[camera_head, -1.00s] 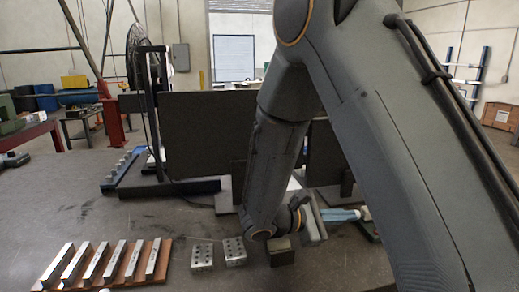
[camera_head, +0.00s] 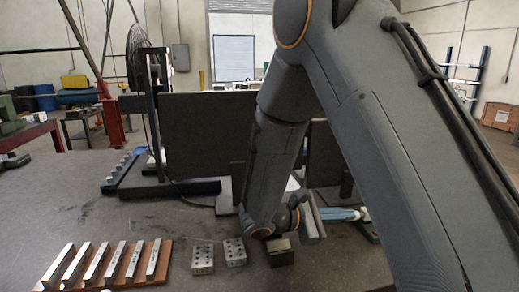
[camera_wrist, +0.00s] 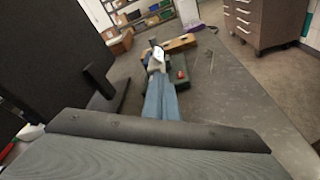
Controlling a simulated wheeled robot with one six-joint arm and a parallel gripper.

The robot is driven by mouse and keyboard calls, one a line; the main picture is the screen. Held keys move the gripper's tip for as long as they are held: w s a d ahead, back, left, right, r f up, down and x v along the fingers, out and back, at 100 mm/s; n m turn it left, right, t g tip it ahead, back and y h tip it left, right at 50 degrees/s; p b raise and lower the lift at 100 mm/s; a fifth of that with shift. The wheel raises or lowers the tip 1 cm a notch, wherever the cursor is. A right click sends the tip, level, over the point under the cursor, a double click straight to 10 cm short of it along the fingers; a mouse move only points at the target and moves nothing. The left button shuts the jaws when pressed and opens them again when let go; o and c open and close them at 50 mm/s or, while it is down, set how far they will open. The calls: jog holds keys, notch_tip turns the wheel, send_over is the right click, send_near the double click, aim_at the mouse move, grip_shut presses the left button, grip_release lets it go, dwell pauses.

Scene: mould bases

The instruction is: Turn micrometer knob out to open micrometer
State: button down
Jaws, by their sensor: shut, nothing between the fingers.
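My gripper (camera_wrist: 158,82) shows in the wrist view as blue fingers pressed together, reaching away from the grey wrist body. Its blue fingers also show in the head view (camera_head: 341,214), pointing right behind my arm. A small pale grey device (camera_wrist: 157,54), which looks like the micrometer, stands at or just beyond the fingertips. Whether the fingers touch it cannot be told. Its knob is too small to make out. A dark green block (camera_wrist: 195,92) with a small red part (camera_wrist: 181,74) lies beside the fingers on the right.
A wooden board (camera_wrist: 182,43) lies beyond the device. A dark upright panel (camera_head: 200,130) stands behind my arm. Metal bars on a brown board (camera_head: 165,268), two drilled metal blocks (camera_head: 203,259) and a dark block (camera_head: 281,254) sit in front. The table's right side is clear in the wrist view.

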jog(key=shift+w+a+r, duration=0.15)
jog(key=shift+w+r, duration=0.15)
jog(key=shift+w, duration=0.45)
jog(key=shift+r+p, duration=0.15)
jog(key=shift+p, duration=0.2)
jog(key=f+v, duration=0.1)
jog(key=v, duration=0.5)
jog(key=shift+w+a+r+p, duration=0.2)
jog(key=shift+w+p, duration=0.1)
jog(key=shift+p, duration=0.15)
